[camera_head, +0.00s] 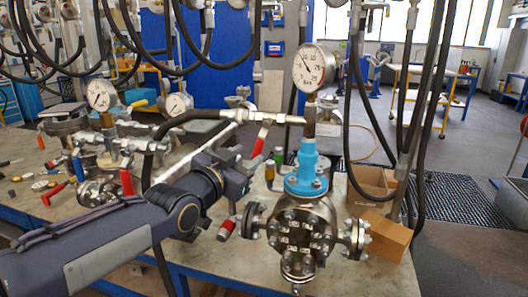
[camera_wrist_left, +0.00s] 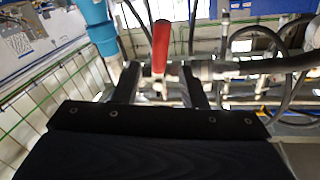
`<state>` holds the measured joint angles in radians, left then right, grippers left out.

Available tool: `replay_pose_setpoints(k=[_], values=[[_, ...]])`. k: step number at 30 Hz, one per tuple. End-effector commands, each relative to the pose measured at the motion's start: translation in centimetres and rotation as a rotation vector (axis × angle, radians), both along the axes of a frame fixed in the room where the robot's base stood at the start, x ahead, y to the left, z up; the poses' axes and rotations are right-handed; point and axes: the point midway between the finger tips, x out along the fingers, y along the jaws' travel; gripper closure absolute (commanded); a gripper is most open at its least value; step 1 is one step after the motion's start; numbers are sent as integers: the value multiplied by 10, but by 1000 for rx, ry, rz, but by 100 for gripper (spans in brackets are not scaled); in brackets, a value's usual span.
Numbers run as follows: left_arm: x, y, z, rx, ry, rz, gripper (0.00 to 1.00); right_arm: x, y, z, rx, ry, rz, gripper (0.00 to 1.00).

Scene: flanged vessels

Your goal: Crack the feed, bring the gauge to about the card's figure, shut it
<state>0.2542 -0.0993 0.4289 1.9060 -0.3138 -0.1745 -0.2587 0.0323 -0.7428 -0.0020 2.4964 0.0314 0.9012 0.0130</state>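The nearest flanged vessel (camera_head: 303,235) stands on the bench with a light-blue neck (camera_head: 306,168) and a round white gauge (camera_head: 314,67) above it. The gauge's dark needle points to the upper left; its figures are too small to read surely. A hose line with a red-handled valve (camera_head: 262,139) joins the stem left of the neck. My left gripper (camera_head: 246,160) is at this valve. In the left wrist view, the red lever (camera_wrist_left: 160,45) stands between the two parted fingers (camera_wrist_left: 161,82), with gaps on both sides. I cannot make out a card. My right gripper is out of view.
Cardboard boxes (camera_head: 386,236) sit right of the vessel. Black hoses (camera_head: 424,120) hang down beside it. Another red handle (camera_head: 227,228) sticks out at the vessel's left. More gauges (camera_head: 101,95) and fittings crowd the bench's left side. The bench front (camera_head: 365,280) is mostly clear.

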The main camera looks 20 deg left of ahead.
Motion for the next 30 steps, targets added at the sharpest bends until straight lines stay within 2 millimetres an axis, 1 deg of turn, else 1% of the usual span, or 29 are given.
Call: replay_pose_setpoints(k=[1, 2, 3, 9, 12, 16, 23, 26, 30], values=[[8, 0, 0, -4, 4, 2, 62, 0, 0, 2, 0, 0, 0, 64], [13, -1, 0, -6, 4, 2, 62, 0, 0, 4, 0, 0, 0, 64], [18, -4, 3, -6, 3, -3, 62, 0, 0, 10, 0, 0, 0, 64], [44, -11, 3, -8, 3, -4, 62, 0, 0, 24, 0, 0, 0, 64], [53, -13, 2, -5, 2, -2, 62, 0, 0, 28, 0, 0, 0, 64], [59, -14, 1, -3, 1, -1, 62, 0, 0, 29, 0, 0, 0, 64], [59, -14, 0, -2, 1, -1, 62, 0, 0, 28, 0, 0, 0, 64], [59, -14, 0, -2, 1, -1, 72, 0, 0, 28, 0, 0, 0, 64], [59, -14, 0, -2, 1, -1, 90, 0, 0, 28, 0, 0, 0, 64]])
